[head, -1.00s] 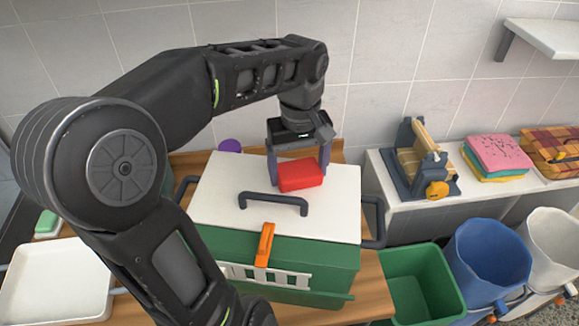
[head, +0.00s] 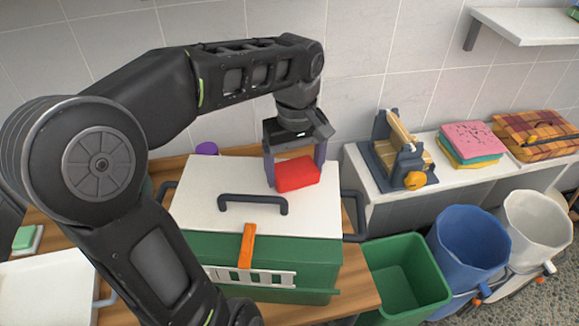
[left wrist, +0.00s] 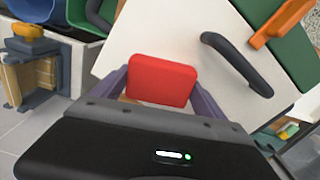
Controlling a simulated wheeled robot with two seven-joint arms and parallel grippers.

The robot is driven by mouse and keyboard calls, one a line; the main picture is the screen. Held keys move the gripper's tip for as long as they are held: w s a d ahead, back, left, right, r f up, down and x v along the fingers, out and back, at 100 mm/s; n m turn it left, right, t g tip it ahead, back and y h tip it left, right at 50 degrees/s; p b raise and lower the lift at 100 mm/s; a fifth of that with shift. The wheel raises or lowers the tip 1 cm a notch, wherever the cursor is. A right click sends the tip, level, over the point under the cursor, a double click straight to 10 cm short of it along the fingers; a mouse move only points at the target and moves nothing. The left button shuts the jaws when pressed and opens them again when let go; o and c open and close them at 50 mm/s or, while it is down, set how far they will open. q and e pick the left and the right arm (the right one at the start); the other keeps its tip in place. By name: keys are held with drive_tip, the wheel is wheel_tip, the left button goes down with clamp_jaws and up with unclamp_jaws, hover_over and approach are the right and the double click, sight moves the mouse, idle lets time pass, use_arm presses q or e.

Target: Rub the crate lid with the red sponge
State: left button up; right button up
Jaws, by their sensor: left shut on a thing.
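The green crate (head: 262,262) stands on a wooden table with its white lid (head: 195,200) closed on top. A dark handle (head: 253,199) rises from the lid, and an orange latch (head: 247,245) hangs over the front edge. My left gripper (head: 296,175) is shut on the red sponge (head: 298,174), over the back right part of the lid. The sponge also shows between the fingers in the left wrist view (left wrist: 161,80). Its underside is hidden, so I cannot tell whether it touches the lid (left wrist: 150,35). My right gripper is not in view.
A white tray (head: 45,285) lies left of the crate. A green bin (head: 405,280), a blue bucket (head: 468,250) and a white bucket (head: 535,230) stand to the right. A roller device (head: 397,155) and folded towels (head: 472,143) sit on the right ledge. A purple object (head: 207,148) is behind the crate.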

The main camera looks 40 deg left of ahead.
use_arm(q)
drive_tip(key=shift+r+p, duration=0.75)
drive_tip(key=shift+r, duration=2.3)
